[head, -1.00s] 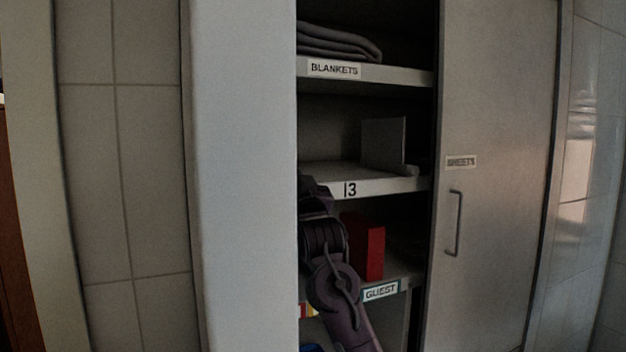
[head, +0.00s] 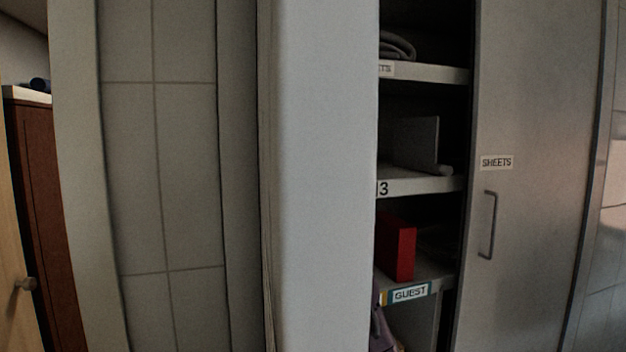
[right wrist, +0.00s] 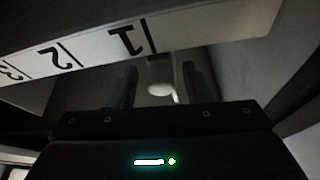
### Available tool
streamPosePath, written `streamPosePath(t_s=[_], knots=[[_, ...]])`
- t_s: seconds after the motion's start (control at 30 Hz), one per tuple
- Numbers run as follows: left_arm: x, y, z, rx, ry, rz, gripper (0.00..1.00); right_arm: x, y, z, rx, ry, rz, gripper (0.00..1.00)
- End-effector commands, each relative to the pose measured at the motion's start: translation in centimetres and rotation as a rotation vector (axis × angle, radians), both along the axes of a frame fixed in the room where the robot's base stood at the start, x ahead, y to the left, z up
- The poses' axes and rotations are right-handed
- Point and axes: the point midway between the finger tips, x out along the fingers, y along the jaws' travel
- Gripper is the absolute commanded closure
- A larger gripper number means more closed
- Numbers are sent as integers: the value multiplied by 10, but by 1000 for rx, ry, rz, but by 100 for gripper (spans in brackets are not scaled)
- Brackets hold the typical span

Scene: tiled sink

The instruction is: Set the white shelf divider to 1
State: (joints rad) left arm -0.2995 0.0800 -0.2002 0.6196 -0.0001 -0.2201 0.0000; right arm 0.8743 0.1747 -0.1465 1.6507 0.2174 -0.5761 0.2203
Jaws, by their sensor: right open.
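The shelf divider (head: 420,143) is an upright pale panel on the middle shelf in the head view, with a rounded knob (head: 445,170) at its front foot. In the right wrist view, a shelf edge strip (right wrist: 90,45) carries the marks 1, 2 and 3, upside down. My right gripper (right wrist: 158,80) is open there, and a pale rounded knob (right wrist: 160,90) shows between its fingers near the mark 1. I cannot tell whether the fingers touch it. My left gripper is not in view.
A pale upright panel (head: 325,170) hides the left part of the shelves. The sliding door labelled SHEETS (head: 535,200) stands on the right. Folded blankets (head: 397,47) lie above, and a red box (head: 400,248) stands on the shelf below.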

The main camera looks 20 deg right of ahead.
Motion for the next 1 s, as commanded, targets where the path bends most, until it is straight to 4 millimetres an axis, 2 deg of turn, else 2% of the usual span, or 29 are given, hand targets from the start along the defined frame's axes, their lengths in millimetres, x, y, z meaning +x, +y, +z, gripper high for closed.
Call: streamPosePath(t_s=[0.2,0.4,0.57,1.0], knots=[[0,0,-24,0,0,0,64,-33,5,-20,1,-2,0,55],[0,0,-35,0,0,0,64,-59,8,-27,1,-2,-1,55],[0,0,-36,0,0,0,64,-66,9,-29,0,1,-1,55],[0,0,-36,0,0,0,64,-66,9,-28,0,0,-1,55]])
